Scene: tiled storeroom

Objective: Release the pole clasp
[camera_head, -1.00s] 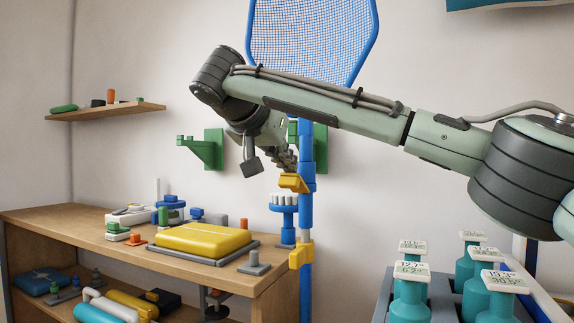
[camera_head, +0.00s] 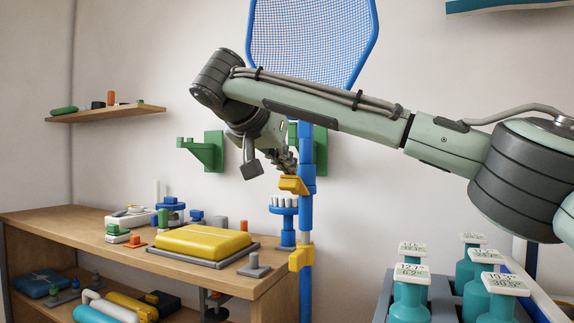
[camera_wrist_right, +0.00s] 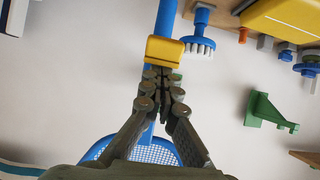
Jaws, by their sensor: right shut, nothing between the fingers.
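A blue pole (camera_head: 306,215) stands upright against the right end of the workbench, with a blue mesh net head (camera_head: 312,40) at its top. A yellow clasp (camera_head: 293,185) sits on the pole and juts out to the left. A second yellow clasp (camera_head: 301,257) is lower on the pole. My right gripper (camera_head: 287,168) is just above the upper clasp. In the wrist view, the fingers (camera_wrist_right: 163,78) are shut and empty, with their tips at the edge of the yellow clasp (camera_wrist_right: 165,50). I cannot tell whether they touch it. My left gripper is not in view.
Green brackets (camera_head: 212,151) are on the wall behind. Teal bottles (camera_head: 410,300) stand in a grey rack at the lower right.

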